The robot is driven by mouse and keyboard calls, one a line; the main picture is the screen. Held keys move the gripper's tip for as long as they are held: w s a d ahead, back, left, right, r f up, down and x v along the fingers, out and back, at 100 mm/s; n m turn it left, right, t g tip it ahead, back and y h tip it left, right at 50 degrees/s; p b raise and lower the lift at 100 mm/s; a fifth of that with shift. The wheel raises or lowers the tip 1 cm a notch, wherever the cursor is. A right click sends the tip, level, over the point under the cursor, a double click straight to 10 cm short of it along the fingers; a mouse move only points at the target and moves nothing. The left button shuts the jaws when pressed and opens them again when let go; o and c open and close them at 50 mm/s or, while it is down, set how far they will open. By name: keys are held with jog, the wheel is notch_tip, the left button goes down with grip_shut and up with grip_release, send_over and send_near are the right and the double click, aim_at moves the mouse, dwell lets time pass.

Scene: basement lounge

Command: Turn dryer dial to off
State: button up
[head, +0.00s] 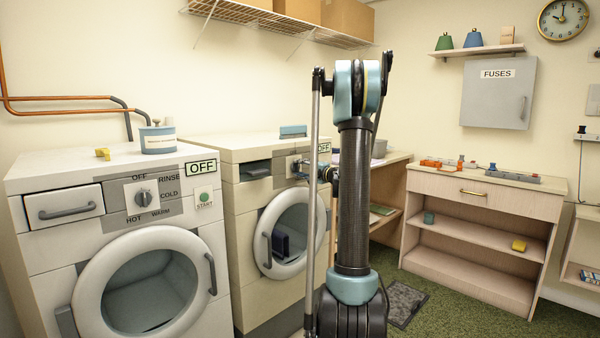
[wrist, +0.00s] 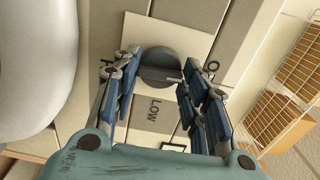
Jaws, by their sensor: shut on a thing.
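The dryer (head: 240,200) is the cream machine right of the washer, with a round door and an OFF sign (head: 324,147) on its upper right. In the wrist view, its round grey dial (wrist: 158,62) sits on a pale plate. A pale mark on the dial faces right, toward lettering (wrist: 213,67) partly hidden by a finger. LOW (wrist: 155,108) is printed below the dial. My gripper (wrist: 157,72) has one blue-padded finger on each side of the dial and is shut on it. In the head view, my gripper (head: 299,168) is at the dryer's panel, the dial mostly hidden.
The washer (head: 50,250) stands left, with its own dial (head: 143,198) and an OFF sign. A wooden desk (head: 385,163) stands right of the dryer. A low shelf unit (head: 480,220) is farther right. Green carpet is clear in front of it, except for a grey mat (head: 405,303).

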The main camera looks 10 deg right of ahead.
jog(key=shift+w+d+f, duration=0.1)
jog(key=shift+d, duration=0.1)
jog(key=o, duration=1.1)
jog(key=shift+w, duration=0.1)
jog(key=shift+c, duration=0.2)
jog(key=v, duration=1.2)
jog(key=shift+f, duration=0.1)
